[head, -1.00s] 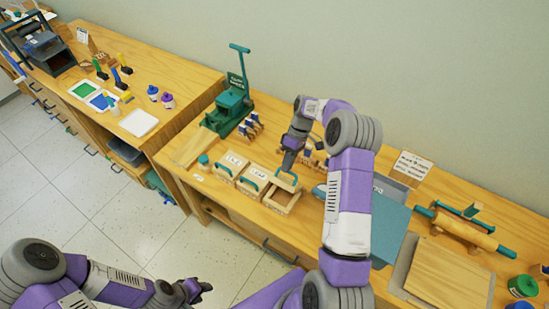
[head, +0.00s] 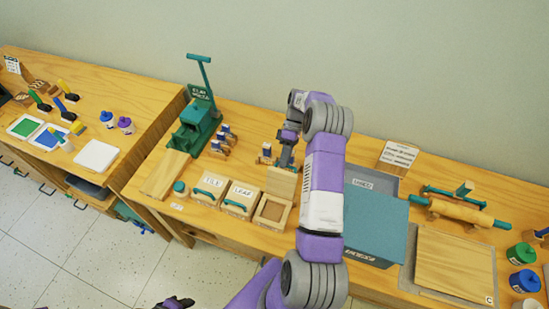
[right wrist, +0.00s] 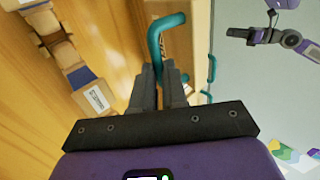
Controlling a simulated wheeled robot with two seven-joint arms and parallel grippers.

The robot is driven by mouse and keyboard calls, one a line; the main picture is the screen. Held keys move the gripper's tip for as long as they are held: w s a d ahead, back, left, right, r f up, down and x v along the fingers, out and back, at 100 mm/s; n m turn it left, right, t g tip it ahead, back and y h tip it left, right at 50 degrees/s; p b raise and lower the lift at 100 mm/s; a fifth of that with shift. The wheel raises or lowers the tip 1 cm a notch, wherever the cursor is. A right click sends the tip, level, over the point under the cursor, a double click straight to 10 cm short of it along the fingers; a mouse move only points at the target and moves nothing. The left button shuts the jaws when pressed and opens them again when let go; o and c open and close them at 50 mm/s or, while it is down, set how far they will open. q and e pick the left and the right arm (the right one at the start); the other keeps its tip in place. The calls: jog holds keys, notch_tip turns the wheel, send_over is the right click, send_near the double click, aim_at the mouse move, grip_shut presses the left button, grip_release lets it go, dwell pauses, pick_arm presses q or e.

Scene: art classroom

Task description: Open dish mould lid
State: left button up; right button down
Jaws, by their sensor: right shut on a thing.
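The dish mould (head: 272,212) is the right-hand wooden box in a row of three on the bench in the head view. Its lid (head: 282,183) stands raised at the box's back edge, leaving the shallow hollow uncovered. My right gripper (head: 287,155) is behind the raised lid. In the right wrist view, my right gripper's fingers (right wrist: 164,80) are shut on the lid's teal handle (right wrist: 158,38).
Closed TILE (head: 211,187) and LEAF (head: 240,199) moulds stand left of the dish mould. A green press (head: 195,125) is behind them. Small wooden stamps (head: 222,140) stand near the press.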

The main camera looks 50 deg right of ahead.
pick_arm(q)
jog(key=shift+w+a+f, duration=0.1)
jog(key=shift+a+f, duration=0.15)
jog(key=shift+a, duration=0.05)
pick_arm(e)
jog(key=shift+s+f, duration=0.1)
jog(key=shift+f, duration=0.5)
jog(key=c, duration=1.4)
grip_release()
jog(key=shift+c, duration=0.2)
jog(key=shift+o, duration=1.4)
jog(key=shift+w+d+f, duration=0.1)
jog(key=shift+w+d, duration=0.1)
jog(key=shift+d, duration=0.05)
pick_arm(q)
jog(key=shift+w+d, duration=0.1)
jog(key=shift+d, duration=0.05)
pick_arm(e)
jog(key=shift+r, duration=0.2)
pick_arm(q)
jog(key=shift+r, duration=0.1)
pick_arm(e)
jog(key=shift+v, duration=3.7)
jog(key=shift+a, duration=0.1)
